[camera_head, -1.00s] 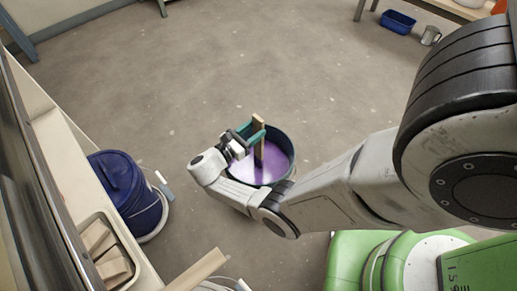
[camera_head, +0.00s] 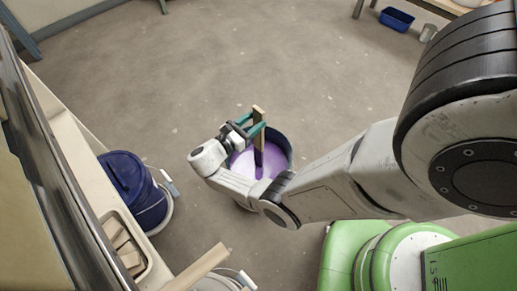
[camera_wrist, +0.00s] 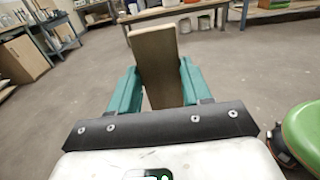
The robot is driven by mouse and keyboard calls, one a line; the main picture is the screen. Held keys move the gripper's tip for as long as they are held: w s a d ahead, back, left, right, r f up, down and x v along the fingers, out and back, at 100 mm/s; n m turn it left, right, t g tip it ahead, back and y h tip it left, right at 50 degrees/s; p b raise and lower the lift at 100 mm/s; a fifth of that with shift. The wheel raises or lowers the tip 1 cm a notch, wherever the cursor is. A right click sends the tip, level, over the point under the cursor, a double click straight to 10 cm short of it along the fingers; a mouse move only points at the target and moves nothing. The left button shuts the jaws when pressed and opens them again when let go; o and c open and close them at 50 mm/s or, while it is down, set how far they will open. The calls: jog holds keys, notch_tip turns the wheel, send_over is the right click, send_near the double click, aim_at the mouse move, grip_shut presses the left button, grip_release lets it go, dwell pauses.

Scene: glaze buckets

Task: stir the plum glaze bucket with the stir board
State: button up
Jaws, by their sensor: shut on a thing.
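The plum glaze bucket (camera_head: 281,150) is a dark open bucket on the floor with bright purple glaze (camera_head: 243,164) in it. The stir board (camera_head: 258,115) is a flat wooden board standing nearly upright over the bucket, its lower part dark and reaching into the glaze. My gripper (camera_head: 251,128), with teal fingers, is shut on the board's upper part, above the bucket. In the wrist view the board (camera_wrist: 158,65) stands between both teal fingers. The board's bottom end is hidden in the glaze. My arm covers the bucket's lower left side.
A dark blue lidded bucket (camera_head: 130,185) stands to the left by a pale counter (camera_head: 75,150) with a tray of wooden blocks (camera_head: 122,245). A white bucket (camera_head: 225,281) is at the bottom. A blue bin (camera_head: 397,18) lies far off. The floor behind the bucket is clear.

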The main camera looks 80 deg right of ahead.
notch_tip(320, 180, up, 14)
jog(key=p, duration=1.3)
jog(key=shift+r, duration=0.25)
dwell(0.3)
notch_tip(320, 180, up, 5)
jog(key=p, duration=0.5)
jog(key=shift+f, duration=0.1)
jog(key=shift+w, duration=0.1)
